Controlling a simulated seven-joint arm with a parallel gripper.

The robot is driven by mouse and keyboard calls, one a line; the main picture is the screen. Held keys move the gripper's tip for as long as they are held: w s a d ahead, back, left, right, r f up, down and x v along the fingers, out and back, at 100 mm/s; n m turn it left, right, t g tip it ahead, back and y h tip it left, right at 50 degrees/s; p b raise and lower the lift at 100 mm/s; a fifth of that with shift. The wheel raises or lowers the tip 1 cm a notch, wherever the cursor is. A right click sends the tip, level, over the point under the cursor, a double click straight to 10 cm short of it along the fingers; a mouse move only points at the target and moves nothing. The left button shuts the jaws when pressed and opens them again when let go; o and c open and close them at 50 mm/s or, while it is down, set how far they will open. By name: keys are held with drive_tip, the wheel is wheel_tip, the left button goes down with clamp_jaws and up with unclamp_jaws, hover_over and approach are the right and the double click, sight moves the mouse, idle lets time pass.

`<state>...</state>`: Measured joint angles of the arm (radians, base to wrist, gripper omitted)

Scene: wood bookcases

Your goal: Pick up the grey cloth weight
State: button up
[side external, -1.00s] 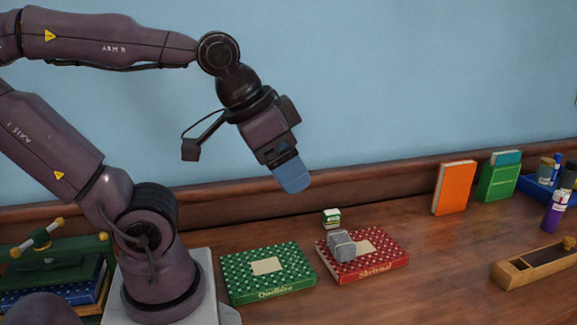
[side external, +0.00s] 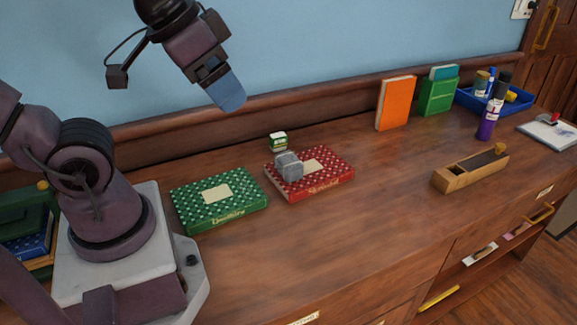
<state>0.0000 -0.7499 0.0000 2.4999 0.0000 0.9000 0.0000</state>
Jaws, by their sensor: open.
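The grey cloth weight (side external: 289,166) is a small grey block with a band around it. It rests on the left part of a red dotted book (side external: 325,181) on the wooden top. My gripper (side external: 229,97) is up in the air, to the left of the weight and well above it, in front of the blue wall. It is open and apart from everything. Its blue fingers show from the side, so the gap between them is hidden.
A green dotted book (side external: 240,211) lies left of the red one. A small green and white box (side external: 278,141) stands behind. Orange (side external: 395,103) and green (side external: 437,97) upright books, a blue tray (side external: 520,105), a purple bottle (side external: 488,125) and a wooden box (side external: 450,183) are right. The front top is clear.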

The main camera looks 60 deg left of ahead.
drive_tip(key=m+g+y, duration=0.6)
drive_tip(key=m+y, duration=0.8)
drive_tip(key=m, duration=0.4)
approach(291, 160)
drive_tip(key=shift+h, duration=0.3)
drive_tip(key=x, duration=0.8)
drive_tip(key=shift+s+a, duration=0.15)
drive_tip(key=shift+a, duration=0.1)
drive_tip(key=shift+r, duration=0.1)
drive_tip(key=c, duration=1.3)
drive_tip(key=shift+c, duration=0.3)
